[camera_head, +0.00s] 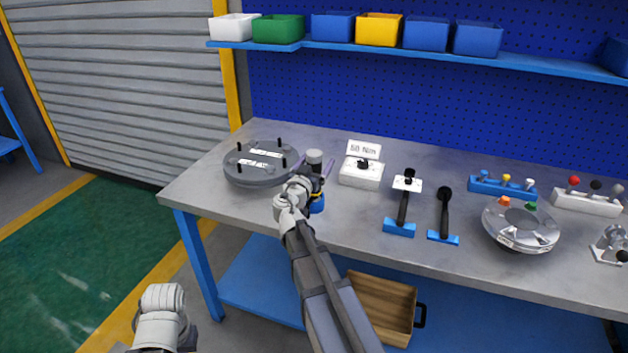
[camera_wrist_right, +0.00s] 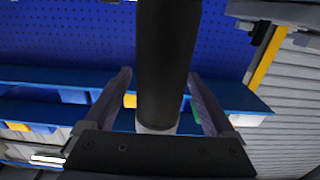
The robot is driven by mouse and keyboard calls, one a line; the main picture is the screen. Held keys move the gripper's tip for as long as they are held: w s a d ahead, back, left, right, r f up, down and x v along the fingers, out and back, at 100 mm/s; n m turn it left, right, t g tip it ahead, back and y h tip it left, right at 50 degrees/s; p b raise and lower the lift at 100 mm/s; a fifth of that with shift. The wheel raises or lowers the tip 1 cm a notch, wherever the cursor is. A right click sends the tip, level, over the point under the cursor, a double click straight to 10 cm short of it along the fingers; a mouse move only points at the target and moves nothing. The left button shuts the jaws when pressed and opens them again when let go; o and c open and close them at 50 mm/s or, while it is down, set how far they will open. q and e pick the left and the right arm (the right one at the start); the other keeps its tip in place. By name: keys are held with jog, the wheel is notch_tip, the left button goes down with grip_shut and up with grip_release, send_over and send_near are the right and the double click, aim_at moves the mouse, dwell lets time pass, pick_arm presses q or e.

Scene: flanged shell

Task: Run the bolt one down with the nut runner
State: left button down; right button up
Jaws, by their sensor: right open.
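The flanged shell (camera_head: 262,176) is a round grey disc with several upright black bolts and white labels, at the left of the bench. I cannot tell which is bolt one. The likely nut runner (camera_head: 314,157) stands upright to its right, with a grey top and a blue base (camera_head: 317,205); my wrist hides its middle. My right gripper (camera_head: 318,168) is open around it. In the right wrist view a thick black cylinder (camera_wrist_right: 165,60) stands between the spread fingers of the right gripper (camera_wrist_right: 160,80), with gaps. Of my left arm only a wrist part shows, lower left; its gripper is out of view.
Bins line the shelf (camera_head: 350,55). A wooden drawer (camera_head: 384,305) sits below the bench.

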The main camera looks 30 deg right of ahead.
jog(key=shift+w+d, duration=0.3)
jog(key=shift+d, duration=0.05)
grip_shut()
dwell(0.5)
